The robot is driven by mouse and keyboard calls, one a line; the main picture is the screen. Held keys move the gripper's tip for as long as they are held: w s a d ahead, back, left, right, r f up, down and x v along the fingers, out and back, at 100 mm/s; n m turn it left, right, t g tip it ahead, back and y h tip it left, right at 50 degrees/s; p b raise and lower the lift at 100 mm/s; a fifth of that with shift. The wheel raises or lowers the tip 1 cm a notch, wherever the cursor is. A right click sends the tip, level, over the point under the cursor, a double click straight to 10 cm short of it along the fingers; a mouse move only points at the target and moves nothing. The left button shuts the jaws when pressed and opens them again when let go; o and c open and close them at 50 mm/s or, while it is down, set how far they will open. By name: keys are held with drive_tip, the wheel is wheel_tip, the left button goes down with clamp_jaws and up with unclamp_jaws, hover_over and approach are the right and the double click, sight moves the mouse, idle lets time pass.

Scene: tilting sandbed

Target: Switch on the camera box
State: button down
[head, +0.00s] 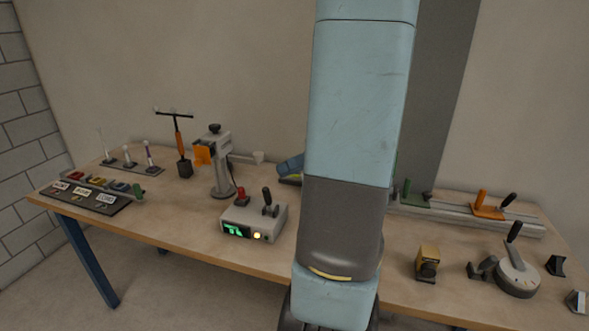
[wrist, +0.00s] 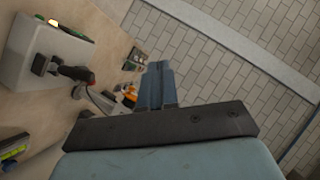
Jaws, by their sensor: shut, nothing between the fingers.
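A grey box (head: 240,216) with a lit green display, a glowing yellowish light, a red knob (head: 241,196) and a black-handled lever (head: 267,198) stands near the table's front edge, left of my arm. The lever stands up, leaning slightly. What looks like the same box (wrist: 35,50) shows at upper left in the wrist view, with a dark lever (wrist: 72,73). No label marks it as the camera box. My gripper (wrist: 157,80) is shut and empty, apart from the box, which lies to its left in the wrist view.
A small yellow-black device (head: 428,258) and a round grey base with a lever (head: 518,275) stand right of my arm. A clamp stand (head: 221,165) with an orange piece is behind the box. A labelled switch panel (head: 85,195) lies at left. A rail (head: 470,213) runs behind at right.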

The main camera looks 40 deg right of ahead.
drive_tip(key=shift+s+a+r, duration=0.2)
drive_tip(key=shift+s+r, duration=0.1)
drive_tip(key=shift+s, duration=0.3)
drive_tip(key=shift+s+a+r, duration=0.15)
drive_tip(key=shift+s+r, duration=0.1)
drive_tip(key=shift+s, duration=0.35)
drive_tip(key=shift+s+a+r, duration=0.2)
drive_tip(key=shift+s+r, duration=0.1)
drive_tip(key=shift+s, duration=0.3)
drive_tip(key=shift+a, duration=0.15)
drive_tip(key=s+a+g+h, duration=0.3)
drive_tip(key=a+g+h, duration=0.3)
drive_tip(key=a, duration=0.3)
drive_tip(key=a+r+m+t+h, duration=0.1)
drive_tip(key=a+r+t+h, duration=0.3)
drive_tip(key=r+t+h, duration=0.1)
drive_tip(key=shift+w+r+h, duration=0.2)
drive_tip(key=shift+r+h, duration=0.4)
drive_tip(key=shift+r, duration=0.3)
